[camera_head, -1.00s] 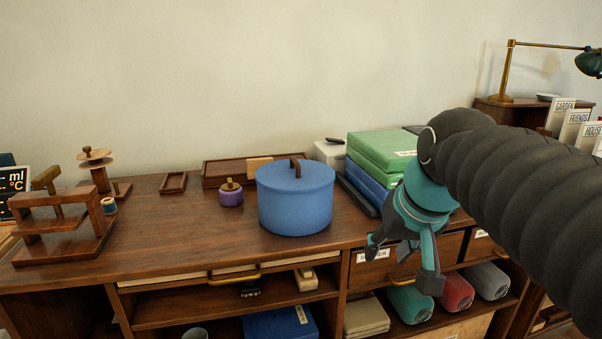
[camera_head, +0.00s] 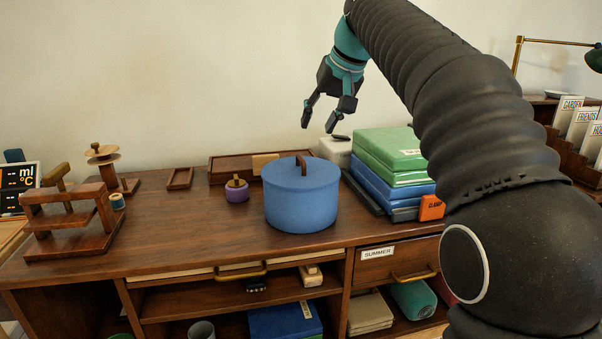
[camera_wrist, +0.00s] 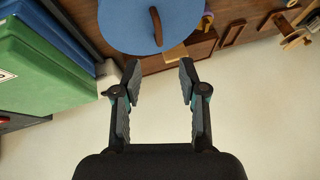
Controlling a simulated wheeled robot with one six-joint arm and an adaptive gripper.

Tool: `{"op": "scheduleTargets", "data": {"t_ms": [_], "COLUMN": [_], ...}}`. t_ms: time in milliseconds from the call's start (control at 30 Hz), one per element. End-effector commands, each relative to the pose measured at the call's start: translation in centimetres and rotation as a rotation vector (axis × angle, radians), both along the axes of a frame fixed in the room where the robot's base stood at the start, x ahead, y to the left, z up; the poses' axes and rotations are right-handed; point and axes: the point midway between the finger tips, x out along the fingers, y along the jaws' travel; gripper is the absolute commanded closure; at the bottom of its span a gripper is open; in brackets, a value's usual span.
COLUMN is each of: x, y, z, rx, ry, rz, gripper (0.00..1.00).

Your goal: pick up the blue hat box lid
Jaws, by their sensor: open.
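The blue hat box (camera_head: 302,208) stands upright on the wooden cabinet top. Its round blue lid (camera_head: 287,174) sits on it and has a brown strap handle (camera_head: 301,165) standing up across the top. My gripper (camera_head: 321,123) is open and empty, above and slightly behind the hat box, apart from it. In the wrist view, the lid (camera_wrist: 125,22) shows at the top edge, partly cut off, with its handle (camera_wrist: 156,26) beyond the open fingertips of my gripper (camera_wrist: 158,75).
Green and blue boxes (camera_head: 388,148) are stacked right of the hat box, with an orange tag (camera_head: 431,208) at their front. A small purple pot (camera_head: 237,190) stands to the left. A wooden tray (camera_head: 232,167) lies behind.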

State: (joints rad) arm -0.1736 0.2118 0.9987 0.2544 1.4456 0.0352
Motion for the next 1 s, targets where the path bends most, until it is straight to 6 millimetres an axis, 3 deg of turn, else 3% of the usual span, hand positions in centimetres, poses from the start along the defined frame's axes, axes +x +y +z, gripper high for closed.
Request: {"op": "scheduleTargets", "data": {"t_ms": [100, 300, 633, 1000], "x": [0.9, 2.2, 3.1, 5.2], "y": [0.7, 1.8, 2.3, 3.7], "z": [-2.3, -4.8, -6.3, -9.9], "rx": [-0.002, 0.0, -0.001, 0.0], "ry": [0.003, 0.0, 0.0, 0.0], "rz": [0.0, 0.0, 0.0, 0.001], "gripper": [0.58, 0.58, 0.58, 0.58]}}
